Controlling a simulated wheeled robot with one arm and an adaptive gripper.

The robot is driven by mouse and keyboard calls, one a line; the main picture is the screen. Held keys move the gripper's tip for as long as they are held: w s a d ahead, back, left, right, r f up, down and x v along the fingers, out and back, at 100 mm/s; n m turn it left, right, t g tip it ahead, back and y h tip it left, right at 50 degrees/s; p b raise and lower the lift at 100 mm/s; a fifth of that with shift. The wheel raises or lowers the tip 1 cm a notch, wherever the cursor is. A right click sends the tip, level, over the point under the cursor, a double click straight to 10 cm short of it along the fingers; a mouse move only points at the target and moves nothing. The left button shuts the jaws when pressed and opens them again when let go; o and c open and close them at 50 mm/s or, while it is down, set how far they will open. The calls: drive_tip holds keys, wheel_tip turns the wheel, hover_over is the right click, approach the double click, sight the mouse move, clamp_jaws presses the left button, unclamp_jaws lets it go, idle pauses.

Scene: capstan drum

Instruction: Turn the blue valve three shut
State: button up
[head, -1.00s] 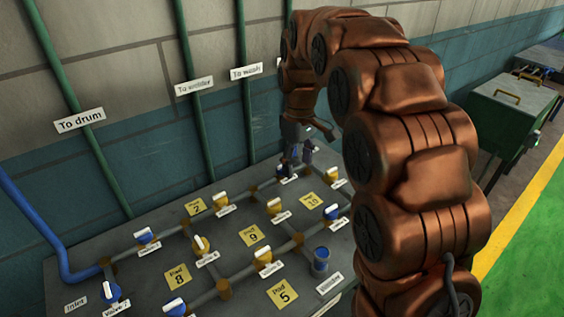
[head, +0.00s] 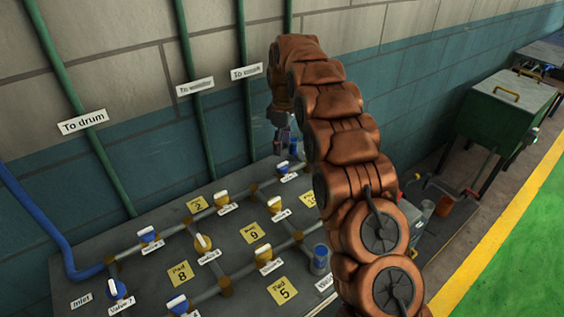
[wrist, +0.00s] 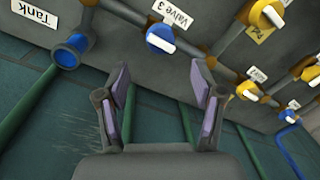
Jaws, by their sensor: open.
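The blue valve three (wrist: 160,38) has a white bar handle and sits on a grey pipe beside its "Valve 3" label (wrist: 172,18) in the wrist view. In the head view this valve (head: 283,168) shows at the back of the board, below my gripper (head: 283,134). In the wrist view my gripper (wrist: 165,80) is open and empty. Its two fingers are spread wide, with the valve beyond and between their tips, apart from both.
A blue fitting labelled "Tank" (wrist: 72,50) stands to the left of the valve in the wrist view. Several yellow and blue valves, such as this yellow one (wrist: 266,14), line the pipes. Green wall pipes (head: 196,90) rise behind the board.

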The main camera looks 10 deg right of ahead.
sight(283, 163)
drive_tip(key=shift+s+a+f+p, duration=0.15)
drive_tip(key=shift+f+p, duration=0.45)
drive_tip(key=shift+f, duration=1.25)
drive_tip(key=shift+s+a+f+p, duration=0.1)
drive_tip(key=shift+f+p, duration=0.5)
drive_tip(key=shift+f, duration=1.2)
drive_tip(key=c, duration=1.1)
drive_tip(key=shift+d+f+b, duration=0.1)
drive_tip(key=shift+b, duration=0.3)
drive_tip(key=shift+c, duration=0.2)
drive_tip(key=m+b, duration=0.3)
drive_tip(key=shift+f, duration=0.15)
drive_tip(key=m+b, duration=0.4)
drive_tip(key=m, duration=0.1)
drive_tip(key=shift+d, duration=0.1)
drive_tip(key=m+b, duration=0.2)
drive_tip(key=m, duration=0.2)
drive_tip(key=shift+m+t, duration=0.4)
drive_tip(key=shift+s+d+r+m+b, duration=0.15)
drive_tip(key=shift+m+b, duration=0.35)
drive_tip(key=shift+m, duration=0.8)
drive_tip(key=shift+w+a+r+m+b, duration=0.1)
drive_tip(key=shift+m+b, duration=0.35)
drive_tip(key=shift+m, duration=0.85)
